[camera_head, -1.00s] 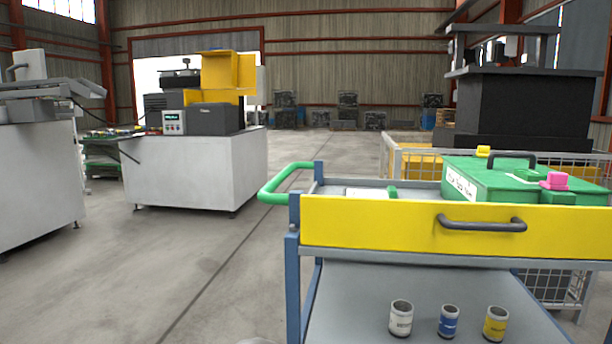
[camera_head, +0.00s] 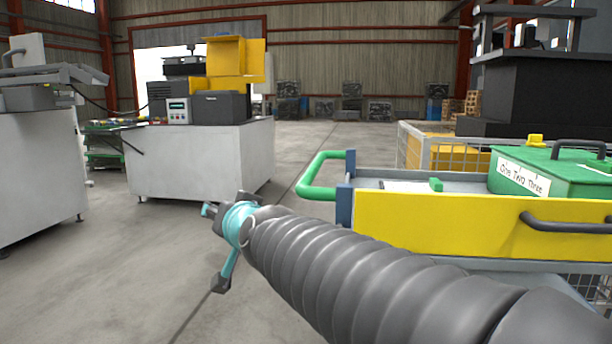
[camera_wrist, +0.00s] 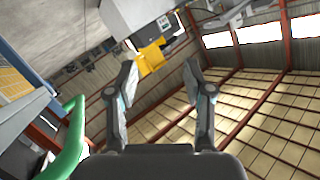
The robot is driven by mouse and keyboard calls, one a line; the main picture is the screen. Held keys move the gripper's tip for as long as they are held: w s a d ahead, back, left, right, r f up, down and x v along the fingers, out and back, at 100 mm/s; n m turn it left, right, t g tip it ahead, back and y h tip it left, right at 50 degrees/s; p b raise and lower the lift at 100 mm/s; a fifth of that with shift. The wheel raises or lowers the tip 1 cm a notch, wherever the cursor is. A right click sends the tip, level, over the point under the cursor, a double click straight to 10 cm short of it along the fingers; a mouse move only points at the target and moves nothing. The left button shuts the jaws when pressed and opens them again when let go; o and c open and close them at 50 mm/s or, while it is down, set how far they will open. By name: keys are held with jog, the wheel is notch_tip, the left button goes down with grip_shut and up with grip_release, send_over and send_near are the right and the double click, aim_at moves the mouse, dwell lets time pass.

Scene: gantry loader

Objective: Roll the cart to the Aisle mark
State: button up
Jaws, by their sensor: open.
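The cart (camera_head: 450,222) stands at the right in the head view, with a yellow drawer front, a grey top and blue posts. Its green push handle (camera_head: 303,183) sticks out from its left end. My gripper (camera_head: 214,247) is open and empty, left of the handle and apart from it. In the wrist view my gripper (camera_wrist: 160,72) has nothing between its fingers. The green handle (camera_wrist: 72,140) shows at the lower left there, outside the fingers. My arm hides the cart's lower part. I cannot make out an Aisle mark.
A green case (camera_head: 570,172) lies on the cart top. A wire-mesh crate (camera_head: 410,150) stands behind it. A white machine cabinet (camera_head: 200,160) stands left of centre, another white cabinet (camera_head: 40,175) at far left. Open floor (camera_head: 295,145) runs between cabinet and cart towards the back.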

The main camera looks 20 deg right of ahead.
aim_at(313, 170)
jog(key=w+d+r+m+t+h+b, duration=0.25)
jog(key=w+d+r+m+h, duration=0.45)
jog(key=w+r+m+h, duration=0.45)
jog(key=d+f+m+g+h+b, duration=0.2)
jog(key=d+f+m+g+h, duration=0.3)
jog(key=f+m+g+h, duration=0.8)
jog(key=d+r+m+y, duration=0.1)
jog(key=d, duration=0.3)
jog(key=w+d+r+m+g+y, duration=0.1)
jog(key=d+r, duration=0.1)
jog(key=d, duration=0.2)
jog(key=w+d+r+m+y, duration=0.1)
jog(key=d, duration=0.3)
jog(key=shift+d+r+m+y, duration=0.1)
jog(key=shift+r+m+y, duration=0.05)
jog(key=shift+m+y, duration=0.15)
grip_shut()
